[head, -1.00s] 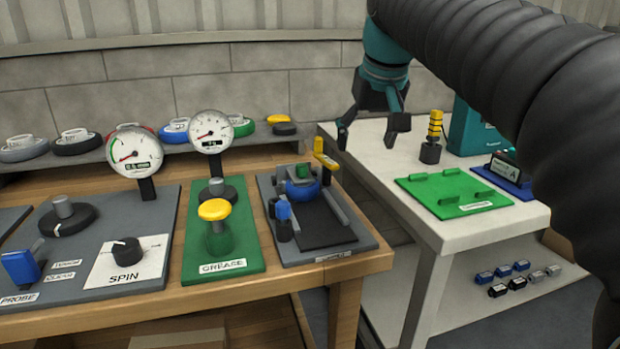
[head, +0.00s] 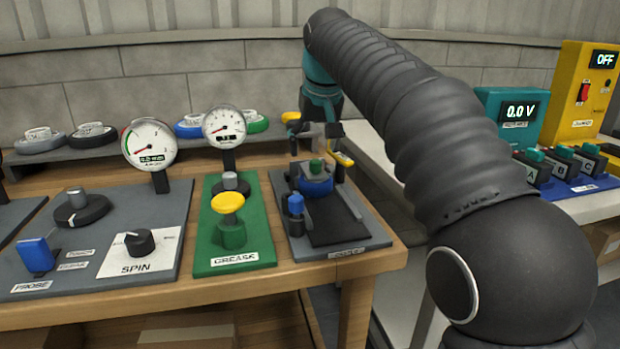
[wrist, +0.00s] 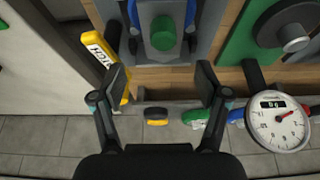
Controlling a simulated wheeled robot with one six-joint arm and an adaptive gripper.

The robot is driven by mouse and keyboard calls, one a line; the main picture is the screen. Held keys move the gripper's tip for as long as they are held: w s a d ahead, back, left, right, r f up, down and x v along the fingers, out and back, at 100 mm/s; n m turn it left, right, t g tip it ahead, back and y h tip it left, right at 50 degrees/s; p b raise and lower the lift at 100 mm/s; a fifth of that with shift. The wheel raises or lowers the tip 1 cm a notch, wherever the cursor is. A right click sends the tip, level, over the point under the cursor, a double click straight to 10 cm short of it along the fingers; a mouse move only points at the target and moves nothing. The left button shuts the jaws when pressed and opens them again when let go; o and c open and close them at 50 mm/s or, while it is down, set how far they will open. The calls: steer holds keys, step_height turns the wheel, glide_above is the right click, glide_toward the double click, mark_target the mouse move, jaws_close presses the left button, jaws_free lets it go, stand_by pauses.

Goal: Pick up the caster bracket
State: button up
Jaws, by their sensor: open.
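A blue bracket-like piece with a green cylinder, apparently the caster bracket (head: 316,186), sits in the grey fixture (head: 366,236) at the right end of the wooden bench. In the wrist view the bracket (wrist: 145,40) lies at the top centre, with its green cylinder facing me. My gripper (head: 314,135) is above the back of this fixture. In the wrist view my gripper (wrist: 162,82) is open and empty, its fingers wide apart, with the bracket beyond the fingertips. I cannot tell the exact height between them.
A yellow labelled handle (wrist: 104,62) lies close to one finger in the wrist view. A dial gauge (head: 224,125) and the green grease plate (head: 246,255) stand left of the fixture. Wheels line the back shelf (head: 60,153). My arm covers part of the white bench.

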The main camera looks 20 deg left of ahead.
steer(key=shift+b+x, duration=0.55)
steer(key=shift+x, duration=2.55)
steer(key=shift+s, duration=0.2)
steer(key=c, duration=1.4)
jaws_close()
steer(key=shift+r, duration=0.2)
